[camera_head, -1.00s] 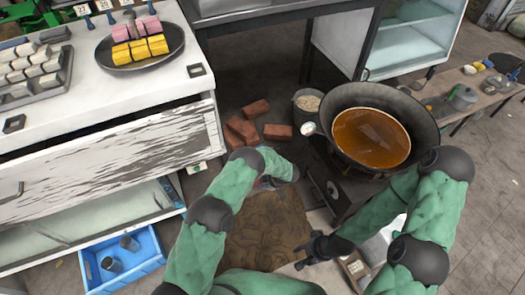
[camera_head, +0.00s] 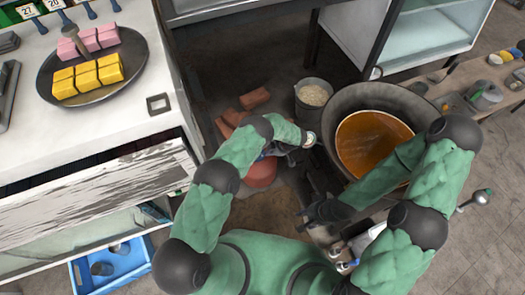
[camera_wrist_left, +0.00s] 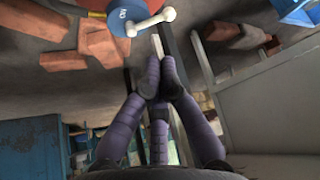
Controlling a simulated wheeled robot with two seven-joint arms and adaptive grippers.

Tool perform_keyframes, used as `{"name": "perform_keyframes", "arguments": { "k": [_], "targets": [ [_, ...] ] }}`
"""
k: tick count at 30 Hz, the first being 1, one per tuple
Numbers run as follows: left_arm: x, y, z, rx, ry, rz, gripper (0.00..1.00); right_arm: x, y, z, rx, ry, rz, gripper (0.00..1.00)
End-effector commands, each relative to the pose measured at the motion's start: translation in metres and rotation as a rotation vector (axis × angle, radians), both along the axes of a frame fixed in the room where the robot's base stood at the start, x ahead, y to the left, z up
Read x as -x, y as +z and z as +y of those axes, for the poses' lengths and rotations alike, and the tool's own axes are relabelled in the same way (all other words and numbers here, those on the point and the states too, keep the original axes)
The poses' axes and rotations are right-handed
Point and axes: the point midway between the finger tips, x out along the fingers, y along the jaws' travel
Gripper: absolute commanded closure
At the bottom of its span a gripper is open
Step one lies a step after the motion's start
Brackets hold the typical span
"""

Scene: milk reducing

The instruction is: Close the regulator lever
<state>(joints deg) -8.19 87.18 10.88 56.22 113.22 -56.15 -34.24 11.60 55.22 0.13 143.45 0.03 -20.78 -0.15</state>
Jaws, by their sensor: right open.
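A blue round regulator (camera_wrist_left: 133,12) with a white lever-like piece (camera_wrist_left: 152,21) sits on a red cylinder at the top of the left wrist view. The red cylinder (camera_head: 262,172) shows in the head view beside my left forearm. My left gripper (camera_wrist_left: 161,75) has its purple fingers drawn together, below the white piece in the wrist view and apart from it. My right gripper (camera_head: 310,214) is open, low in front of the pot.
A large pot (camera_head: 345,98) of orange-brown liquid stands right of my left arm. A pail (camera_head: 314,98) and red bricks (camera_head: 255,98) lie behind. A white counter (camera_head: 120,118) with a plate of pink and yellow blocks is at left. A blue crate (camera_head: 82,272) sits below it.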

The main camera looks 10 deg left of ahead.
Motion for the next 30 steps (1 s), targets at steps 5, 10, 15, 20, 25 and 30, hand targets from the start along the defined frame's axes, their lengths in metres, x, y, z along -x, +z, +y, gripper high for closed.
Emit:
{"name": "perform_keyframes", "arguments": {
  "k": [5,10,15,20,25,30],
  "targets": [
    [0.000,-0.023,0.011,0.000,0.001,0.004,1.00,0.000,-0.010,0.000,0.000,0.000,0.001,0.53],
    [-0.002,-0.051,0.027,0.001,0.003,0.002,1.00,0.000,-0.023,0.000,0.000,0.000,0.000,0.53],
    [-0.004,-0.078,0.043,0.000,0.003,0.002,1.00,0.000,-0.035,0.000,0.000,0.000,0.000,0.53],
    [-0.006,-0.099,0.057,0.000,0.001,0.000,1.00,0.000,-0.045,0.000,0.000,0.000,0.000,0.53],
    [-0.007,-0.113,0.066,0.000,0.001,0.002,1.00,0.000,-0.052,0.000,0.000,0.000,0.000,0.53],
    [-0.008,-0.118,0.070,0.000,0.000,0.001,1.00,0.000,-0.053,0.000,0.000,0.000,0.000,0.53]
  ]
}}
